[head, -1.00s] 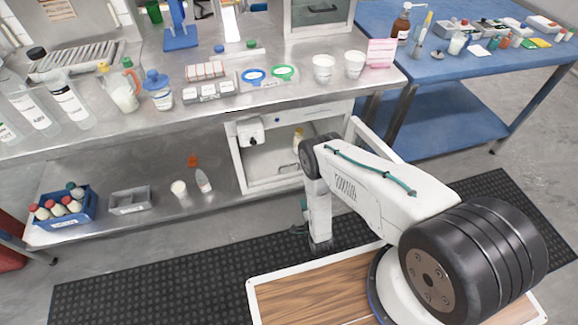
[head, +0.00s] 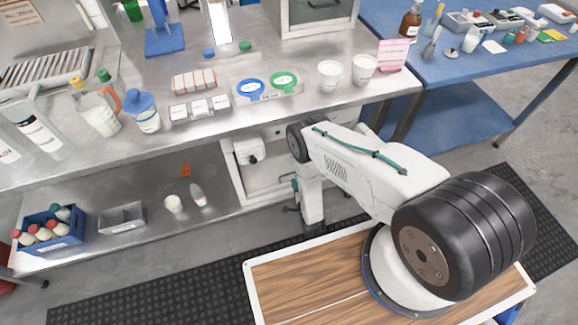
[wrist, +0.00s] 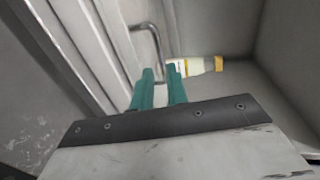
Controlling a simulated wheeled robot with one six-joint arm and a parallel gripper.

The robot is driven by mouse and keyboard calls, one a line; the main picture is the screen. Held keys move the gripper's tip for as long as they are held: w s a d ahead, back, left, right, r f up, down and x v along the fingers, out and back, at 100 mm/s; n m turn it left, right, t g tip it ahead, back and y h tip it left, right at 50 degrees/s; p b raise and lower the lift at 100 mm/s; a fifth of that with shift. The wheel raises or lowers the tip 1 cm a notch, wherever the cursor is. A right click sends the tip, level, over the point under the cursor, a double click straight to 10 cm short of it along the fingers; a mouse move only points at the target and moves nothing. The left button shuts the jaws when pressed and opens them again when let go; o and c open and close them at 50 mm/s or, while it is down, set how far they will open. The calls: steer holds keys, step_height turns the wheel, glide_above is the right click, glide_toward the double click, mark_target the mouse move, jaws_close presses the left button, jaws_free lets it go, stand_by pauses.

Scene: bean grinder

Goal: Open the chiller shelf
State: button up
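A white open-fronted cabinet (head: 236,180), which looks like the chiller, stands under the steel counter in the head view. My arm hides its right part. In the wrist view, a bent metal bar handle (wrist: 147,27) shows on a pale ribbed panel (wrist: 85,40). A bottle with a yellow cap (wrist: 195,67) lies beyond it to the right. My gripper (wrist: 160,72) has two teal fingers with a narrow gap between them. Its tips are at the lower end of the handle; I cannot tell whether they touch it. The shelf itself is not clearly identifiable.
Cups, bottles and trays crowd the steel counter (head: 300,105) above the cabinet. A blue crate of bottles (head: 68,236), a grey bin (head: 122,218) and a small cup (head: 173,204) stand on the lower steel shelf. A blue table (head: 455,110) stands at the right.

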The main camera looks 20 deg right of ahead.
steer(key=w, duration=0.2)
steer(key=w+f, duration=0.1)
steer(key=w, duration=0.5)
steer(key=shift+d+f, duration=0.2)
steer(key=shift+f, duration=0.05)
steer(key=shift+c, duration=0.2)
jaws_close()
